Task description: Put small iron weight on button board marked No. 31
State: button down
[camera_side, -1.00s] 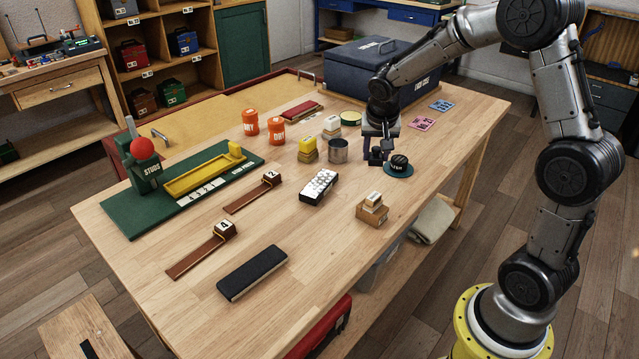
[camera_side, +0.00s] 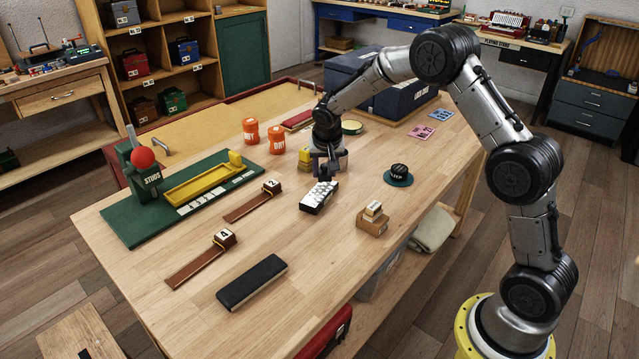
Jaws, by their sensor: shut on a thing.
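My gripper (camera_side: 322,172) is shut on a small dark thing, which looks like the small iron weight; the dark fingers mostly hide it, so its shape is unclear. The gripper is just above the far end of a small black-sided board (camera_side: 319,196) with rows of white buttons, near the middle of the table. I cannot read a No. 31 on this board. I cannot tell whether the held thing touches the board. A black round piece with pale lettering (camera_side: 399,171) sits on a teal disc (camera_side: 398,182) to the right.
Yellow blocks (camera_side: 304,163) stand close behind the gripper, partly hidden. Stacked wooden blocks (camera_side: 372,220) stand at front right, a black felt-topped block (camera_side: 252,281) at the front. Strapped blocks 2 (camera_side: 271,186) and 4 (camera_side: 224,238) lie left. The table between them is clear.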

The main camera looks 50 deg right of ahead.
aim_at(320, 173)
jog(key=shift+w+d+f, duration=0.15)
jog(key=shift+w+f, duration=0.4)
jog(key=shift+f, duration=0.05)
jog(key=shift+w+d+f, duration=0.15)
jog(key=shift+w+f, duration=0.5)
jog(key=shift+f, duration=1.55)
jog(key=shift+f, duration=0.2)
jog(key=shift+c, duration=2.1)
grip_release()
